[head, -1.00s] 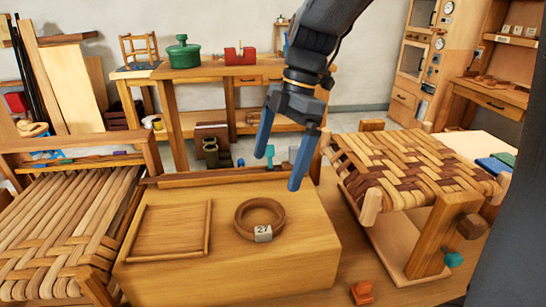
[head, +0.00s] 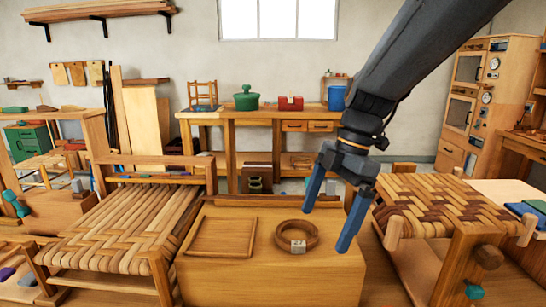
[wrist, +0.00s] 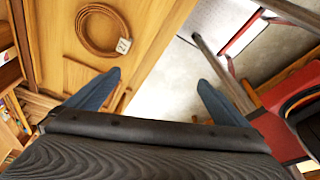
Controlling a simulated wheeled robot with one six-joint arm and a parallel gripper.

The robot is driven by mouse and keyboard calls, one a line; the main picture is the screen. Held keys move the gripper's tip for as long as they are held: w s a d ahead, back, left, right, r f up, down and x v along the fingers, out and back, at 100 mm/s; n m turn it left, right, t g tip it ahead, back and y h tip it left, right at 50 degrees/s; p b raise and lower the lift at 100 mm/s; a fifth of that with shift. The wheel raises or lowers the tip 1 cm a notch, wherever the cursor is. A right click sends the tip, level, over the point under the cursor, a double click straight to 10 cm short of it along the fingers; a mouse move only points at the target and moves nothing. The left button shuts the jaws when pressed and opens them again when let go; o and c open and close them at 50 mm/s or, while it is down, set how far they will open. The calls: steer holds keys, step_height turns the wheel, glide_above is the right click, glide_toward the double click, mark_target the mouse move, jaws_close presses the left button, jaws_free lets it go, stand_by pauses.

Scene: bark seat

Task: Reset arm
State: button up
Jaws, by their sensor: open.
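My gripper (head: 329,204) is open and empty, its two blue fingers apart and pointing down. In the head view it hangs over the right part of a wooden block bench (head: 270,284), to the right of a coiled bark ring (head: 297,236) with a small numbered tag (head: 298,246). In the wrist view the blue fingers (wrist: 147,92) are spread with nothing between them. The coiled ring (wrist: 98,30) shows there at the upper left, apart from the fingers.
A shallow wooden tray (head: 222,237) lies left of the ring. Woven seats stand at left (head: 135,235) and right (head: 435,205). A back workbench (head: 270,115) carries a green pot (head: 246,98), a red box (head: 290,104) and a blue container (head: 336,98). Open air surrounds my gripper.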

steer(key=s+d+f+m+h, duration=0.1)
steer(key=s+d+f+m, duration=0.3)
steer(key=f+m, duration=0.3)
steer(key=s+d+f+m+t+h, duration=0.1)
steer(key=s+d+f+m, duration=0.3)
steer(key=m, duration=1.1)
step_height(320, 180, down, 4)
steer(key=shift+s+d+r+t+h, duration=0.2)
steer(key=shift+s+d+t+h, duration=0.3)
steer(key=shift+s, duration=0.55)
